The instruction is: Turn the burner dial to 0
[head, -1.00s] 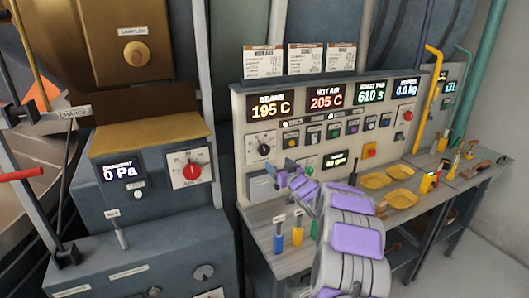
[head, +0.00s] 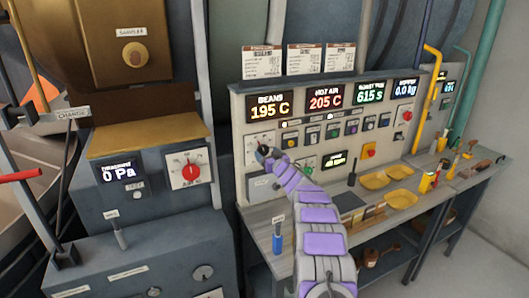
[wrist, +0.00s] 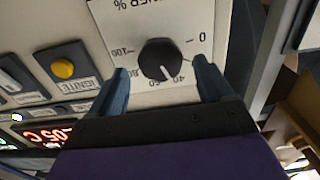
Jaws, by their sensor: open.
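The burner dial (wrist: 160,58) is a round black knob on a white plate (wrist: 182,14), seen upside down in the wrist view. Its pale pointer line sits between the 40 and 60 marks. The 0 mark is at the right of the knob in that view. My gripper (wrist: 160,72) is open, with one finger on each side of the knob. A gap shows on both sides, and I cannot tell how deep the fingers reach. In the head view my gripper (head: 264,154) covers the dial at the left of the control panel (head: 239,115).
An orange ignite button (wrist: 62,67) and other switches sit left of the dial in the wrist view. A workbench (head: 262,214) below the panel holds yellow trays (head: 400,198) and a blue-handled tool (head: 277,240). A red dial (head: 190,173) is on the left cabinet.

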